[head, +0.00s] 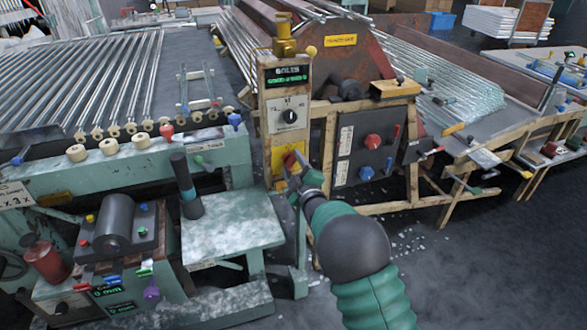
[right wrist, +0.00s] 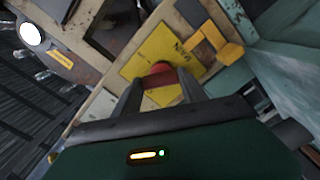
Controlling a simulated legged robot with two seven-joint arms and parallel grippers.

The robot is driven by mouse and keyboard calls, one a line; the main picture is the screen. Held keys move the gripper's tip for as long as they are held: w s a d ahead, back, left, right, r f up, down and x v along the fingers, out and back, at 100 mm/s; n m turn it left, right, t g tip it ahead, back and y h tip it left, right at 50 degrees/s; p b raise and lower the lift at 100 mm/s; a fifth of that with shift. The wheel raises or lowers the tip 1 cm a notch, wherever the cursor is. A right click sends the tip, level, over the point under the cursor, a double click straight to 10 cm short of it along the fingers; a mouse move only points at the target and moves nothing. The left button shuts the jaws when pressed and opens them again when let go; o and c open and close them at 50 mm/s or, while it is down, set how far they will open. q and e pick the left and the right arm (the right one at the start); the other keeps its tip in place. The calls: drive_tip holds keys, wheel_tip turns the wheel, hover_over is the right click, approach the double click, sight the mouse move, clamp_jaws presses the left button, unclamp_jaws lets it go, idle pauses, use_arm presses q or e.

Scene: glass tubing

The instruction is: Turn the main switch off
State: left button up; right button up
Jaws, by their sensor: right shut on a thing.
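The main switch is a red knob (right wrist: 160,76) on a yellow plate (right wrist: 143,61) lettered MAIN, seen in the right wrist view. In the head view the yellow plate (head: 293,152) is low on the narrow upright control post, and the knob is mostly hidden by my gripper. My right gripper (head: 297,175) is at this plate, its fingers pointing at it. In the right wrist view my right gripper (right wrist: 160,84) has one finger on each side of the red knob and is shut on it. My left gripper is not in view.
Above the plate, the post carries a dial (head: 290,116) and a green display (head: 287,78). A dark panel (head: 366,145) with red and blue knobs stands to the right. A pale green bench (head: 230,230) stands left of my arm. Glass tubes (head: 90,75) lie at the upper left.

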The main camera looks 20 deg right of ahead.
drive_tip(key=n, duration=0.1)
drive_tip(key=n+b, duration=0.1)
drive_tip(key=n, duration=0.3)
drive_tip(key=shift+a+f, duration=0.25)
drive_tip(key=shift+n+b, duration=0.35)
drive_tip(key=shift+n, duration=0.55)
drive_tip(key=shift+s+f, duration=0.1)
drive_tip(key=shift+f, duration=0.05)
drive_tip(key=o, duration=1.4)
drive_tip(key=shift+a, duration=0.1)
drive_tip(key=shift+c, duration=0.2)
drive_tip(key=shift+r, duration=0.2)
drive_tip(key=shift+s, duration=0.15)
drive_tip(key=s+p, duration=0.3)
drive_tip(key=s, duration=1.3)
drive_tip(key=shift+s+d, duration=0.2)
drive_tip(key=shift+d, duration=0.1)
